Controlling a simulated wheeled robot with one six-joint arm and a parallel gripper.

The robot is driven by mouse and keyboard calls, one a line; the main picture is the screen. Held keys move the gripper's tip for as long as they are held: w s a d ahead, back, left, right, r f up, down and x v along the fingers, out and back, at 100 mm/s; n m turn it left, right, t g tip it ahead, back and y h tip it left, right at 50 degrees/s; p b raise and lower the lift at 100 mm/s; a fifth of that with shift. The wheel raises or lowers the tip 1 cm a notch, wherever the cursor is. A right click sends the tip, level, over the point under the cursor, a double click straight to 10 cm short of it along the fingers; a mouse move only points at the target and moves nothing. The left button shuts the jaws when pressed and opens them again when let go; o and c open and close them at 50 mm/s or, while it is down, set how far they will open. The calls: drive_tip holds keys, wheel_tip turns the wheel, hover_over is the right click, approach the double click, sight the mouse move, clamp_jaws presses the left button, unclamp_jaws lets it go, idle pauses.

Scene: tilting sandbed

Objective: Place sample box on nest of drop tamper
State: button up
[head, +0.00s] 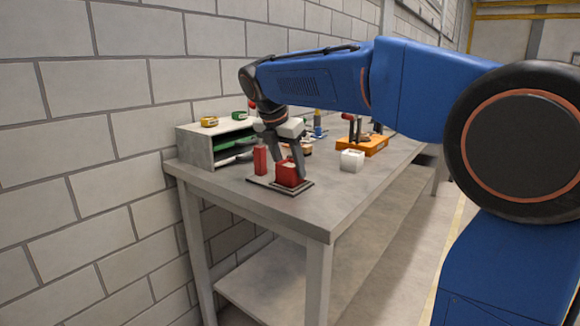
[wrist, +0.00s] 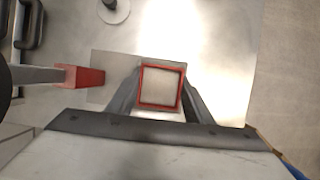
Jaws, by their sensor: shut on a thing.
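The sample box (head: 288,175) is a red open-topped box with pale fill level inside. In the wrist view its red rim (wrist: 161,67) shows as a square between my fingers. My gripper (head: 289,164) is shut on the box, one finger on each side, pointing down. The drop tamper has a flat dark base plate (head: 260,181) and a red upright part (head: 261,158) left of the box. The box is over the plate's right part; whether it touches the plate I cannot tell. The nest is hidden under the box.
A grey shelf unit (head: 195,152) stands at the back left, with yellow and green items on top. A white box (head: 352,160) and an orange block (head: 375,145) stand to the right. The table (head: 325,200) is clear at its front corner.

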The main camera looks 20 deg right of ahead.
drive_tip(key=shift+f, duration=0.15)
drive_tip(key=o, duration=1.2)
drive_tip(key=v, duration=1.2)
drive_tip(key=shift+d+r, duration=0.1)
drive_tip(key=shift+r, duration=0.1)
